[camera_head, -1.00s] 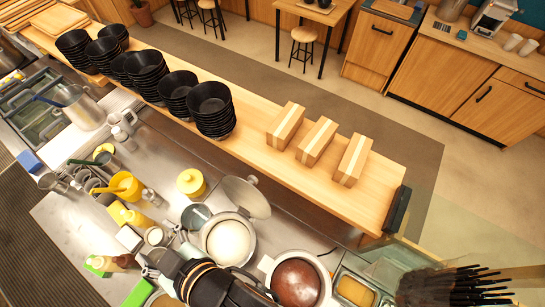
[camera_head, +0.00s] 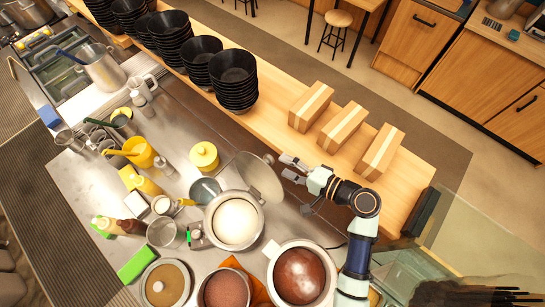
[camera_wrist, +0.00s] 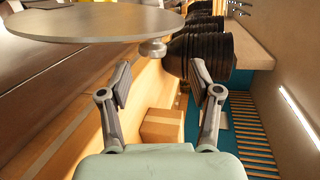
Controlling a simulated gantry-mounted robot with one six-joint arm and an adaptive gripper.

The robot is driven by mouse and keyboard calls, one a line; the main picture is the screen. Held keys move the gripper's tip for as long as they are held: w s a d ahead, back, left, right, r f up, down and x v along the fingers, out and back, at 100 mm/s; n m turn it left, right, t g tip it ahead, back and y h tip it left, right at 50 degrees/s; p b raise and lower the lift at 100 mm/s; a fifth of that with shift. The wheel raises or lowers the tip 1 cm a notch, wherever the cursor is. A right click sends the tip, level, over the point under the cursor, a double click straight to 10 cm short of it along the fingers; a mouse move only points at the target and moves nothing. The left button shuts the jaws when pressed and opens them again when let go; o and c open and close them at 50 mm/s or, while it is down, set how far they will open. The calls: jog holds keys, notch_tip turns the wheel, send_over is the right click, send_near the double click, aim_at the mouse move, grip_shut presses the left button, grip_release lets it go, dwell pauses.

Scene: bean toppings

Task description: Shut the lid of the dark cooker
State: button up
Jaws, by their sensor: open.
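A round cooker (camera_head: 208,222) with a light rim stands open in the head view, with white contents inside. Its glassy grey lid (camera_head: 258,178) is raised, tilted up at the cooker's far side, with a small knob (camera_head: 268,158) on its outer face. In the wrist view the lid (camera_wrist: 95,22) spans the upper left, with its knob (camera_wrist: 153,48) at its right end. My gripper (camera_head: 289,170) is open and empty, just right of the lid. In the wrist view my gripper (camera_wrist: 160,84) has its fingers spread below the knob, apart from it.
Another pot (camera_head: 271,272) with dark brown contents stands right of the open cooker. A yellow-lidded jar (camera_head: 204,156) is left of the lid. Stacked black bowls (camera_head: 233,78) and wooden boxes (camera_head: 343,127) line the shelf behind.

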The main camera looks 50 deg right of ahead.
aim_at(270, 159)
jog(key=shift+m, duration=0.7)
jog(key=b+x, duration=0.1)
jog(key=x, duration=0.2)
jog(key=f+b+x, duration=0.1)
jog(key=b+x, duration=0.1)
jog(key=x, duration=0.1)
jog(key=shift+s+d+f, duration=0.1)
jog(key=shift+f, duration=0.1)
jog(key=shift+w, duration=0.5)
grip_shut()
